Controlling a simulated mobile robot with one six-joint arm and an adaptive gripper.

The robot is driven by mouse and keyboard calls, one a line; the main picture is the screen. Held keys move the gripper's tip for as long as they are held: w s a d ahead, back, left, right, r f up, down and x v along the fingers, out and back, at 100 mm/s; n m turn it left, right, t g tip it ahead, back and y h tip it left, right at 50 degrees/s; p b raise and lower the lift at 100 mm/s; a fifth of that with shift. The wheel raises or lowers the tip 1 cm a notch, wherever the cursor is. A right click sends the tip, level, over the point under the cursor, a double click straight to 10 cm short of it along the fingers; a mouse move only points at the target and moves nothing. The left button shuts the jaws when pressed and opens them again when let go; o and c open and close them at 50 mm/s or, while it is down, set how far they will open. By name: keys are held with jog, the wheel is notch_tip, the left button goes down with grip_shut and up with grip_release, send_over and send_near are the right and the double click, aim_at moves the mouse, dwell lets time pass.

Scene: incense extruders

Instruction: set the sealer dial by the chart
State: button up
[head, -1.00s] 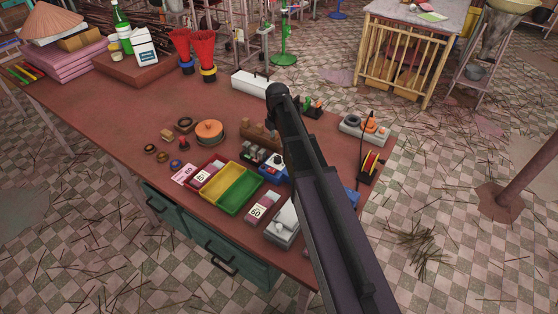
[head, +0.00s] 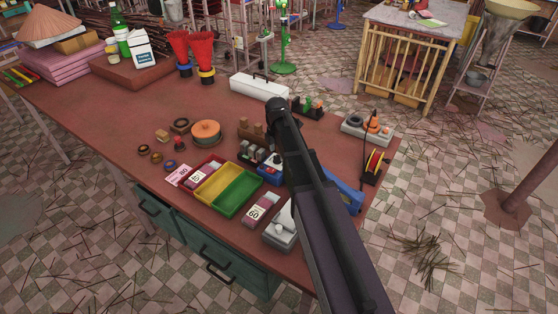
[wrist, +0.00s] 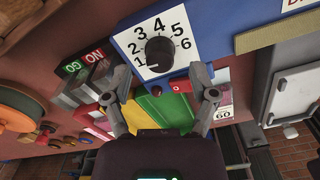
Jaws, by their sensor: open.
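The sealer (head: 347,196) is a blue body on the table, partly hidden behind my arm in the head view. In the wrist view its blue side (wrist: 225,30) fills the top. The dial (wrist: 160,54) is a round black knob on a white plate numbered 1 to 6; which number it points at is too small to tell. My gripper (wrist: 153,80) is open, its two fingers spread below and to either side of the knob, apart from it. In the head view the gripper is hidden by my arm. I cannot make out a chart; a sign with red letters (wrist: 300,4) is cut off at the edge.
A yellow and green tray (head: 236,193), a pack marked 60 (head: 258,212) and a grey device (head: 282,232) lie near the table's front edge. A white toolbox (head: 258,87) stands behind.

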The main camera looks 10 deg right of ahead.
jog(key=shift+f+b, duration=0.7)
jog(key=shift+f, duration=0.3)
jog(key=shift+c, duration=0.2)
grip_shut()
jog(key=shift+d, duration=0.25)
jog(key=shift+a, duration=0.15)
